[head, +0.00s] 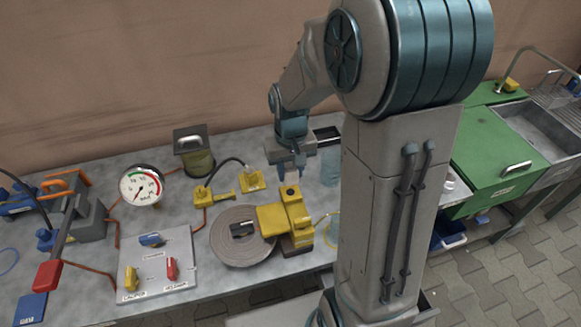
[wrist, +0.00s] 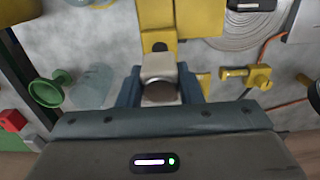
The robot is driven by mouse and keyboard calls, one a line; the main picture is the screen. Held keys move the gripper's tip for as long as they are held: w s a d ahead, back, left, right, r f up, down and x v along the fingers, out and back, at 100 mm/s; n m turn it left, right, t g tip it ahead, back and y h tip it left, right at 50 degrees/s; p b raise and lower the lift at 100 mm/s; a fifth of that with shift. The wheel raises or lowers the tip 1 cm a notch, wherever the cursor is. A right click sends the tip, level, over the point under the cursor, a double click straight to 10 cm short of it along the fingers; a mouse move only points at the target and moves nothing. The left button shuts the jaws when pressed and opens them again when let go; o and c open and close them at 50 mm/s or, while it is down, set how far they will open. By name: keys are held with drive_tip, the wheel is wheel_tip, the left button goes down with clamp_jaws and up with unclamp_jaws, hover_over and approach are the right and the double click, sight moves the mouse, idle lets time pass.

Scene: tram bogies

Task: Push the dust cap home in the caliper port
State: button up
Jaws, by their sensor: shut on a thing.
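My gripper (head: 291,171) hangs over the bench just behind the yellow caliper (head: 293,217). In the wrist view its two blue fingers (wrist: 160,92) are shut on a pale grey, rounded piece with a dark end, apparently the dust cap (wrist: 159,68). The caliper also shows at the top of the wrist view (wrist: 155,15). A dark round spot, perhaps the port (wrist: 160,47), shows on the caliper just beyond the cap. Whether cap and caliper touch cannot be told. In the head view the cap is too small to make out.
A grey disc (head: 235,250) lies beside the caliper. Yellow fittings (head: 253,180), a lidded container (head: 194,152), a pressure gauge (head: 141,185) and a valve panel (head: 148,285) stand to the left. A green funnel-like piece (wrist: 50,88) shows in the wrist view.

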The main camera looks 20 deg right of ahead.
sight(291, 182)
drive_tip(key=shift+f+b, duration=1.05)
drive_tip(key=shift+f, duration=0.7)
drive_tip(key=shift+s+f+b, duration=0.1)
drive_tip(key=shift+f+b, duration=0.5)
drive_tip(key=shift+f, duration=0.05)
idle(0.9)
drive_tip(key=o, duration=1)
drive_tip(key=shift+r, duration=0.15)
wheel_tip(291, 182, up, 14)
drive_tip(key=shift+f, duration=0.15)
drive_tip(key=s+t, duration=0.1)
drive_tip(key=s, duration=0.3)
drive_tip(key=s+f+t, duration=0.1)
drive_tip(key=s, duration=0.4)
drive_tip(key=s+t, duration=0.1)
drive_tip(key=s, duration=0.4)
drive_tip(key=shift+f, duration=0.4)
